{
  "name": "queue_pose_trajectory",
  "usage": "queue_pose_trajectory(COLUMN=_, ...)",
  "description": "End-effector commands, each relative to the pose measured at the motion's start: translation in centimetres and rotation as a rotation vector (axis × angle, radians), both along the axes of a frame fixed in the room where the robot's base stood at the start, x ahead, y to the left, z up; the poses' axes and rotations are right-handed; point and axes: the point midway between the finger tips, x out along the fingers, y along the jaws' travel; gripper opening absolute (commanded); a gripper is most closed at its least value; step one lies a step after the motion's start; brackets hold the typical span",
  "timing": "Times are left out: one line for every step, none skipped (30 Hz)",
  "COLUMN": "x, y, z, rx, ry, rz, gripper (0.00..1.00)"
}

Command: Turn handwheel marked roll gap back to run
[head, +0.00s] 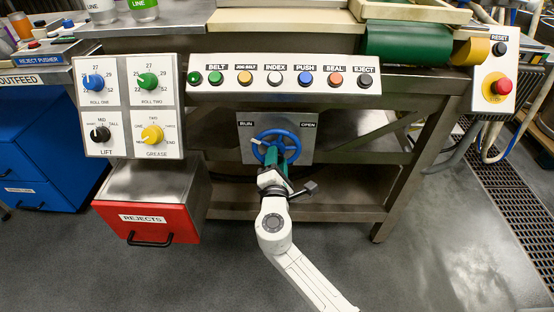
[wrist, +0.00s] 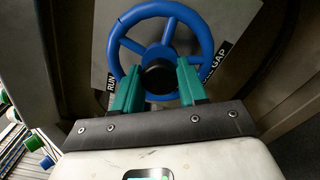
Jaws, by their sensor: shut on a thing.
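The blue handwheel (head: 259,151) sits on a grey plate (head: 305,153) under the button panel. The plate has a RUN label at its upper left and an OPEN label at its upper right. A small pale pointer shows at the wheel's left side, toward the RUN side. In the wrist view the blue handwheel (wrist: 205,42) has a black hub (wrist: 158,78). My gripper (wrist: 158,68) has its green fingers on either side of the hub, shut on the wheel. In the head view my gripper (head: 275,160) covers the wheel's lower middle.
A button panel (head: 284,89) runs above the wheel. A knob panel (head: 127,106) and a red REJECTS drawer (head: 150,221) are at the left. A red stop button (head: 502,87) is at the right. A steel shelf lies behind my arm; the front floor is clear.

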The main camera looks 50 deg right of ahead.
Motion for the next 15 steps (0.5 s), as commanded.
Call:
queue_pose_trajectory(x=0.1, y=0.17, z=-0.1, rx=-0.002, ry=0.004, rz=0.005, gripper=0.0)
queue_pose_trajectory(x=0.1, y=0.17, z=-0.1, rx=-0.002, ry=0.004, rz=0.005, gripper=0.0)
queue_pose_trajectory(x=0.11, y=0.17, z=-0.11, rx=-0.002, ry=0.004, rz=0.005, gripper=0.0)
queue_pose_trajectory(x=0.11, y=0.17, z=-0.11, rx=-0.002, ry=0.004, rz=0.005, gripper=0.0)
queue_pose_trajectory(x=0.11, y=0.17, z=-0.11, rx=-0.002, ry=0.004, rz=0.005, gripper=0.0)
queue_pose_trajectory(x=0.1, y=0.18, z=-0.11, rx=-0.002, ry=0.004, rz=0.005, gripper=0.0)
queue_pose_trajectory(x=0.1, y=0.18, z=-0.11, rx=-0.002, ry=0.004, rz=0.005, gripper=0.0)
queue_pose_trajectory(x=0.1, y=0.18, z=-0.12, rx=-0.002, ry=0.004, rz=0.005, gripper=0.0)
queue_pose_trajectory(x=0.1, y=0.18, z=-0.12, rx=-0.002, ry=0.005, rz=0.006, gripper=0.0)
queue_pose_trajectory(x=0.1, y=0.18, z=-0.12, rx=-0.002, ry=0.005, rz=0.006, gripper=0.0)
queue_pose_trajectory(x=0.1, y=0.18, z=-0.11, rx=-0.001, ry=0.004, rz=0.005, gripper=0.45)
queue_pose_trajectory(x=0.09, y=0.17, z=-0.11, rx=-0.001, ry=0.004, rz=0.005, gripper=0.48)
queue_pose_trajectory(x=0.09, y=0.16, z=-0.11, rx=-0.001, ry=0.004, rz=0.005, gripper=0.51)
queue_pose_trajectory(x=0.07, y=0.15, z=-0.1, rx=-0.002, ry=0.004, rz=0.004, gripper=0.54)
queue_pose_trajectory(x=0.07, y=0.13, z=-0.09, rx=-0.001, ry=0.003, rz=0.004, gripper=0.58)
